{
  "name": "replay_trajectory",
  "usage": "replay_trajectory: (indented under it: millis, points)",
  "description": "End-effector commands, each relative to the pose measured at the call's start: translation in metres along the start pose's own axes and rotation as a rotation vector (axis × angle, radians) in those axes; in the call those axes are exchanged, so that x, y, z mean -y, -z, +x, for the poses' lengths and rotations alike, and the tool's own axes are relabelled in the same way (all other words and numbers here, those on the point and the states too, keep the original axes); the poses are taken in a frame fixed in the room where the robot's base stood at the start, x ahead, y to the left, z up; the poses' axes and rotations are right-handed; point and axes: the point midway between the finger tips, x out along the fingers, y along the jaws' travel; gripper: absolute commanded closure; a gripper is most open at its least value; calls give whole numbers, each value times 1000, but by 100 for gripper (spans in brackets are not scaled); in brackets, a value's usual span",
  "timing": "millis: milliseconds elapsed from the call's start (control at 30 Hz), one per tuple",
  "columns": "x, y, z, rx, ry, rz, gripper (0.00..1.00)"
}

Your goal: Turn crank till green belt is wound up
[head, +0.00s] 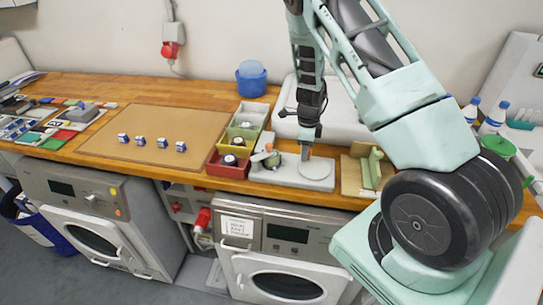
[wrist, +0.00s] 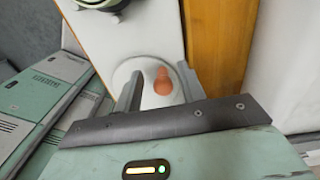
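The winding device has a pale base plate (head: 290,180) near the front edge of the wooden bench. A dark green roll (head: 272,161), seemingly the belt, sits on its left part; part of it shows at the top of the wrist view (wrist: 98,5). A round pale disc (head: 316,169) on the right part carries an orange-brown knob (wrist: 163,82), apparently the crank handle. My gripper (head: 304,151) points down at the knob. In the wrist view my gripper (wrist: 160,72) has one finger on each side of the knob, with visible gaps. How much belt is wound is unclear.
Washing machines (head: 288,245) stand under the bench.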

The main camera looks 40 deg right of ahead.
Motion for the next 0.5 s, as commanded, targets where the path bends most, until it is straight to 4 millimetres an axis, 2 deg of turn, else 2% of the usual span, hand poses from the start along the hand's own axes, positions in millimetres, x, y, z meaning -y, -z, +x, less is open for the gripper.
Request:
replay_trajectory:
  millis: [33,500]
  points:
    - [0,0,-10,0,0,0,60]
    - [0,0,-55,-1,0,0,60]
